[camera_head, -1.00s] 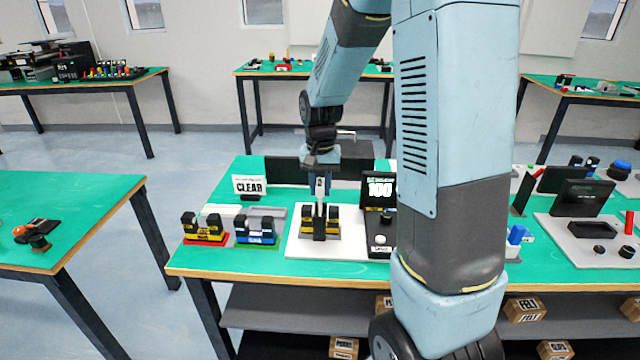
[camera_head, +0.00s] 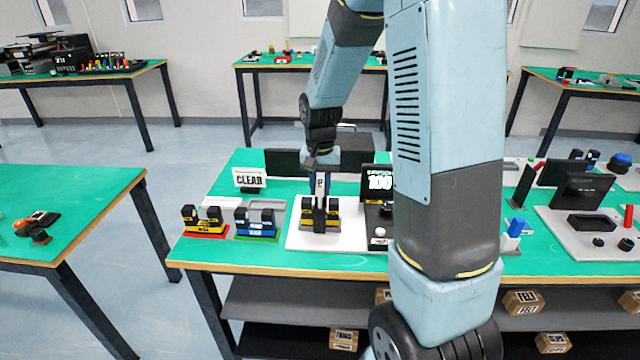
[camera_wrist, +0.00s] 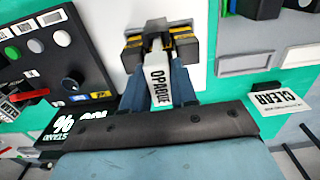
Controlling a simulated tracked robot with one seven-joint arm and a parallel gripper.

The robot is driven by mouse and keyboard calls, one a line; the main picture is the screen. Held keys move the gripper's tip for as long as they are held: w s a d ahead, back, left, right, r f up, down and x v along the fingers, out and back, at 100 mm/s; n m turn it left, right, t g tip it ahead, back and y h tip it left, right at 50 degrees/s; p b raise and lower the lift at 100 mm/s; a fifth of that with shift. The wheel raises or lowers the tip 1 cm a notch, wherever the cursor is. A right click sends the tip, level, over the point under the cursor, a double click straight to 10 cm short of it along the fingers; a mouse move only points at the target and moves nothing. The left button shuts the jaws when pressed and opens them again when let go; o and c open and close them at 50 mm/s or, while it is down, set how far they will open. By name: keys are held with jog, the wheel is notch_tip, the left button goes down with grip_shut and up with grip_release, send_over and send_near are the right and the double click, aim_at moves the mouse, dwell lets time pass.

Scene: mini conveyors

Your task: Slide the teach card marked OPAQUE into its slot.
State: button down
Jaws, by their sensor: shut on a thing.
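The white OPAQUE card (camera_wrist: 159,84) is between the fingers of my gripper (camera_wrist: 160,95) in the wrist view. My gripper (camera_head: 320,200) is shut on it and points down at a black and yellow holder (camera_head: 318,222) on a white base plate (camera_head: 350,240). In the wrist view the card's far end is at the holder (camera_wrist: 150,45), between its dark blocks. I cannot tell how deep the card sits in the slot. The card marked CLEAR (camera_head: 249,180) stands at the back left of the bench; it also shows in the wrist view (camera_wrist: 278,101).
A red-based holder (camera_head: 204,226) and a blue holder (camera_head: 256,228) stand left of the plate. A black display reading 100 (camera_head: 378,182) stands close on the right. A control panel with buttons (camera_wrist: 50,60) shows in the wrist view. The bench front is clear.

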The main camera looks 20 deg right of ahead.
jog(key=shift+f, duration=0.8)
jog(key=c, duration=0.8)
grip_release()
jog(key=shift+r, duration=0.15)
notch_tip(320, 180, up, 14)
jog(key=shift+f, duration=0.25)
jog(key=s+r+n+t, duration=0.2)
jog(key=s+r, duration=0.2)
jog(key=s, duration=0.7)
jog(key=s+r+n+t, duration=0.2)
jog(key=s+r, duration=0.3)
jog(key=s, duration=0.7)
jog(key=shift+r+n+t, duration=0.3)
jog(key=shift+t, duration=0.5)
